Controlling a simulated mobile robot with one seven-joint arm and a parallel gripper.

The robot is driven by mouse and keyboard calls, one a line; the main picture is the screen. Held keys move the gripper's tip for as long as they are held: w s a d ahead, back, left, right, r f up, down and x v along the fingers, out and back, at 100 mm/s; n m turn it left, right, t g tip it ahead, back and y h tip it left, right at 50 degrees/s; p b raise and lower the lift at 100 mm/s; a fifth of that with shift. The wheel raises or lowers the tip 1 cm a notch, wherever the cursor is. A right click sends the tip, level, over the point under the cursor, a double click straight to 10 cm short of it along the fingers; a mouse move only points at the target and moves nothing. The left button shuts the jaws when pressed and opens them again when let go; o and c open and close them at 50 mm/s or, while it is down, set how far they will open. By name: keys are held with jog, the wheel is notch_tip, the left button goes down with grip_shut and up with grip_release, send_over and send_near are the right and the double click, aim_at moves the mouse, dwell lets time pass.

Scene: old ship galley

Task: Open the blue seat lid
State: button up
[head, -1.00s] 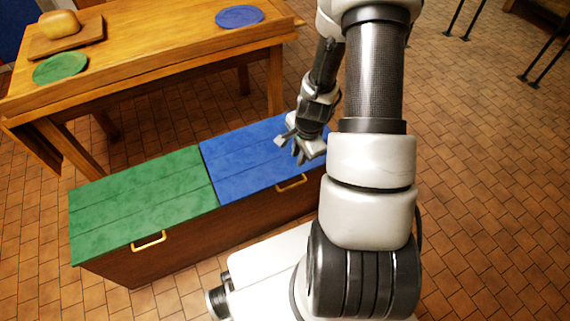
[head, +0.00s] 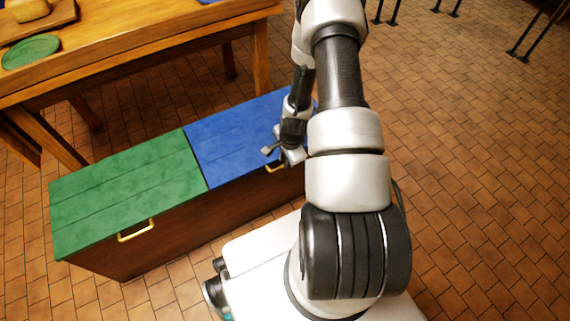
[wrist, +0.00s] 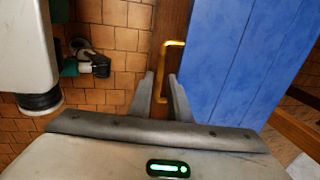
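The blue seat lid (head: 235,140) lies flat and closed on the right half of the bench box. It also fills the right of the wrist view (wrist: 225,60). Its yellow handle (wrist: 168,62) is on the front edge; in the head view the handle (head: 274,169) is partly hidden by my gripper. My gripper (head: 274,153) is at the front edge of the blue lid, by the handle. In the wrist view my gripper's fingers (wrist: 162,78) are apart, with the near end of the handle showing in the gap between them. I cannot tell whether they touch it.
A green lid (head: 125,190) with its own yellow handle (head: 136,231) covers the bench's left half. A wooden table (head: 130,45) with a green plate (head: 30,51) and a bread loaf (head: 28,10) stands behind. Tiled floor (head: 480,200) at the right is clear.

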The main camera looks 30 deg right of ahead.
jog(key=shift+w+f, duration=0.25)
jog(key=shift+f, duration=0.65)
jog(key=shift+c, duration=0.3)
grip_shut()
jog(key=shift+r, duration=0.1)
